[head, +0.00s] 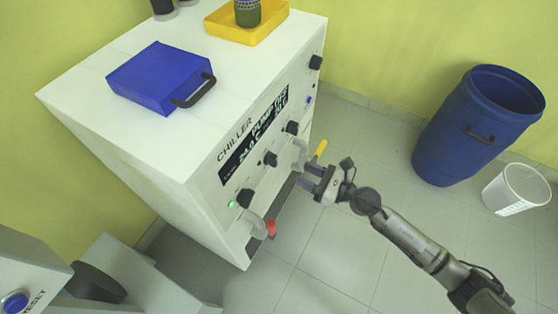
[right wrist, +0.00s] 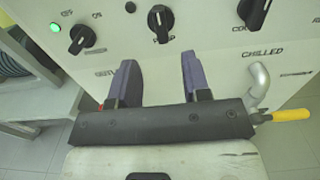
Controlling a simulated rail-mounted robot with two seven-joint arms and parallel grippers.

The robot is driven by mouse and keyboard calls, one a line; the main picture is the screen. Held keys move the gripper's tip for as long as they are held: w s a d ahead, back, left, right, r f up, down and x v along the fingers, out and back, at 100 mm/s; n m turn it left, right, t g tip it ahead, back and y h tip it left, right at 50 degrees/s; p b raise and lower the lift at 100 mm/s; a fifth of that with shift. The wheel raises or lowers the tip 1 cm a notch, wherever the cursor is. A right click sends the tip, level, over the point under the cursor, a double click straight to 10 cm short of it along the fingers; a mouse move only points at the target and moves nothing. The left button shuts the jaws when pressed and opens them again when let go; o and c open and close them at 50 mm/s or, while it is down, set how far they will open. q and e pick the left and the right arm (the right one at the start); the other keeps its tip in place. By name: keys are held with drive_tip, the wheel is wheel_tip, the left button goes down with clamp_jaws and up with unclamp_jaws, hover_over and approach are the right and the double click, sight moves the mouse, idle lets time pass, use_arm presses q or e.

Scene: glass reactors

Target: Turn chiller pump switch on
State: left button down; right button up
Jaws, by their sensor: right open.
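The white chiller (head: 130,130) has a dark display (head: 255,133) that seems to read "PUMP OFF". A black rotary switch with a label like "PUMP" (right wrist: 160,22) is at the top middle of the right wrist view. It appears to be the middle knob (head: 271,159) on the panel in the head view. My right gripper (head: 308,177) is open and empty, in front of the panel's lower part. In the right wrist view its two fingers (right wrist: 160,76) point at the panel, below the pump switch and apart from it. My left gripper is not in view.
Another knob (right wrist: 82,38) sits beside a lit green lamp (right wrist: 55,28). A third knob (right wrist: 252,12) is to the right. A pipe with a yellow handle (right wrist: 291,115) is close to the gripper's right side. A red-handled valve (head: 270,228) and blue barrel (head: 470,130) are nearby.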

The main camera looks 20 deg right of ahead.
sight(277, 161)
drive_tip(key=x, duration=0.9)
drive_tip(key=shift+c, duration=0.4)
clamp_jaws()
